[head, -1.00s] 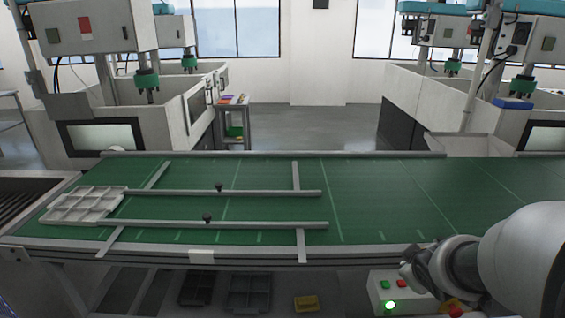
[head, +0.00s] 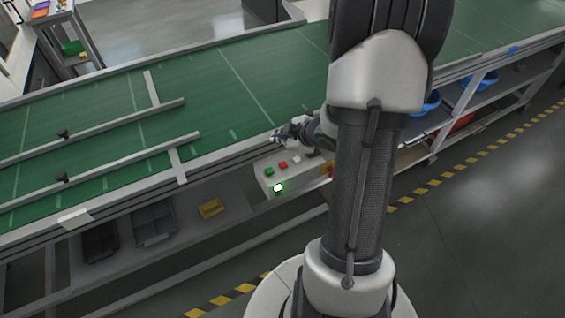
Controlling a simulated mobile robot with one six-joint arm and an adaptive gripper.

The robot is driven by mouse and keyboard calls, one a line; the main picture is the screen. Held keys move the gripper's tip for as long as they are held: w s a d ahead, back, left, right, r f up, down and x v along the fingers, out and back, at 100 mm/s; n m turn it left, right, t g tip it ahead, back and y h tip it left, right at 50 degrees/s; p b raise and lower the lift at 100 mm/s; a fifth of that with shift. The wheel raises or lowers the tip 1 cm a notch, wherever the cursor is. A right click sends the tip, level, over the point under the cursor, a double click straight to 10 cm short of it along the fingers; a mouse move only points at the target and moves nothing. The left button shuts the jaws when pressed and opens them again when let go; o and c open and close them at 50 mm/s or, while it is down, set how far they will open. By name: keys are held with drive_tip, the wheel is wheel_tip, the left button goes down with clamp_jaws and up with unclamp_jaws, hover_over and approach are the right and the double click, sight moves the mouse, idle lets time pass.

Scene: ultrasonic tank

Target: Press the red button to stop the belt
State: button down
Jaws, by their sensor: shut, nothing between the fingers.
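The red button (head: 283,165) sits on top of a pale control box (head: 266,186) at the near edge of the belt in the head view. A green button (head: 269,172) is to its left and a white button (head: 297,157) to its right. A green lamp (head: 278,188) glows on the box front. My gripper (head: 279,136) is shut and empty, appearing just above the buttons in the picture, apart from the red one. The green belt (head: 205,100) runs behind the box. My arm hides part of the belt and the box's right end.
Metal guide rails (head: 120,155) cross the belt at the left. A yellow bin (head: 211,208) and dark bins lie on the shelf below. Blue bowls (head: 480,80) sit under the belt at right. The floor (head: 480,210) in front is clear, with yellow-black tape.

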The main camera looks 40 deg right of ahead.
sight(282, 166)
drive_tip(key=shift+f+b, duration=4.2)
drive_tip(key=shift+f, duration=0.2)
drive_tip(key=shift+f+b, duration=0.3)
drive_tip(key=shift+f, duration=0.15)
drive_tip(key=shift+f+b, duration=0.35)
drive_tip(key=shift+f, duration=0.05)
drive_tip(key=shift+r+p, duration=0.85)
drive_tip(key=shift+p, duration=0.05)
wheel_tip(282, 166, up, 5)
drive_tip(key=p, duration=0.5)
drive_tip(key=shift+r, duration=0.1)
